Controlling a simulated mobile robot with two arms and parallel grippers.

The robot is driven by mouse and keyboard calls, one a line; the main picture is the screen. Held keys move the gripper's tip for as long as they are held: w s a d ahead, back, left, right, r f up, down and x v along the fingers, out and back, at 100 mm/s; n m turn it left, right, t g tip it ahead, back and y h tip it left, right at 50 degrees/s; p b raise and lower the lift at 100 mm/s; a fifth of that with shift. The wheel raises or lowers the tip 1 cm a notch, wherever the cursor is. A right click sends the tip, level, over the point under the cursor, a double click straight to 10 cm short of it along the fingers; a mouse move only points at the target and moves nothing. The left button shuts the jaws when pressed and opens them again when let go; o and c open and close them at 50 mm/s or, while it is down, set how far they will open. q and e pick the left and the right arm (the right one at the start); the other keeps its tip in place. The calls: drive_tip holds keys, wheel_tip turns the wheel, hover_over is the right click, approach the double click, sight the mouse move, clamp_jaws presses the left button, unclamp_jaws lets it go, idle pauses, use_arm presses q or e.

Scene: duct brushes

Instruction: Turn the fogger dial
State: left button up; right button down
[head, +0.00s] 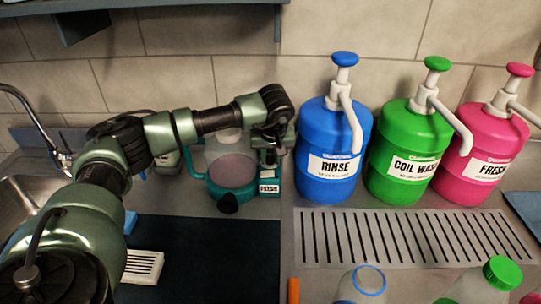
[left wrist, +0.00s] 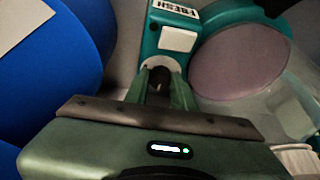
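The fogger (head: 232,171) is a teal device with a pinkish round window, standing left of the blue jug. Its control block carries a FRESH label (head: 269,188); the label also shows in the left wrist view (left wrist: 176,9), above a white square. Below that square is a dark round dial (left wrist: 160,76) on a pale ring. My left gripper (head: 269,156) is over the control block, pointing down. In the left wrist view its fingers (left wrist: 160,88) are close together on both sides of the dial and look closed on it. The fingers partly hide the dial. My right gripper is not in view.
Blue RINSE (head: 318,130), green COIL WASH (head: 400,135) and pink FRESH (head: 490,140) pump jugs stand right of the fogger. A slotted drain grate (head: 410,237) lies in front.

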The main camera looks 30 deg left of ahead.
use_arm(q)
clamp_jaws()
drive_tip(key=shift+n, duration=0.3)
drive_tip(key=n+g, duration=0.1)
drive_tip(key=n, duration=0.1)
drive_tip(key=shift+w+d+n+y, duration=0.1)
drive_tip(key=shift+w+n+y, duration=0.05)
drive_tip(key=shift+n+y, duration=0.2)
drive_tip(key=o, duration=0.6)
unclamp_jaws()
